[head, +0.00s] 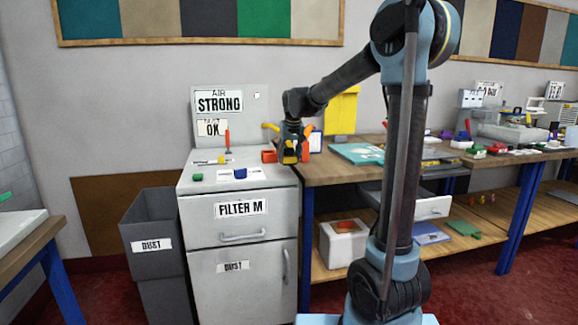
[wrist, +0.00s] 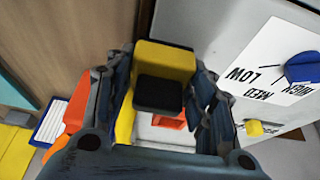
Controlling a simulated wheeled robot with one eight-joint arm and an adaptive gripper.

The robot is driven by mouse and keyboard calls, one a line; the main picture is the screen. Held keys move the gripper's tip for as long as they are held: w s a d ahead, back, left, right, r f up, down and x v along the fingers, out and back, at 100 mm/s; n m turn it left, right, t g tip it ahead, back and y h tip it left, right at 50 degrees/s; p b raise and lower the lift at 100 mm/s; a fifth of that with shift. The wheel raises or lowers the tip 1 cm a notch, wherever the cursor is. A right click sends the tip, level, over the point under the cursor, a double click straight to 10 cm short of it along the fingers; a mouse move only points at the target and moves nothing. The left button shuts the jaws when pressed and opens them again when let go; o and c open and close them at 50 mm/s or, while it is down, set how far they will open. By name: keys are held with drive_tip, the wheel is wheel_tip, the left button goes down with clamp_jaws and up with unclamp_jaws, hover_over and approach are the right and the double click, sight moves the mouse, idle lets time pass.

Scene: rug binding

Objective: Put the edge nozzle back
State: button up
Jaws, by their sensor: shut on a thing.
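My gripper (head: 291,151) is over the right edge of the white cabinet's top, where the cabinet meets the workbench. Its fingers (wrist: 165,100) are shut on a yellow piece with a black end (wrist: 165,62), which I take to be the edge nozzle. In the head view the yellow piece shows only in part between the dark fingers. An orange piece (head: 268,156) is beside the gripper at the cabinet's edge. Orange also shows left of the fingers in the wrist view (wrist: 76,108). I cannot tell whether the held piece touches anything below.
The white cabinet (head: 190,210) carries a blue knob (head: 240,173), a green piece (head: 197,177) and a red upright tool (head: 227,141). A grey bin (head: 150,220) stands to its left. The workbench (head: 318,170) has a teal board (head: 357,153) and a yellow holder (head: 342,112).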

sight(289, 163)
drive_tip(key=shift+f, duration=1.75)
drive_tip(key=o, duration=0.9)
drive_tip(key=shift+o, duration=0.2)
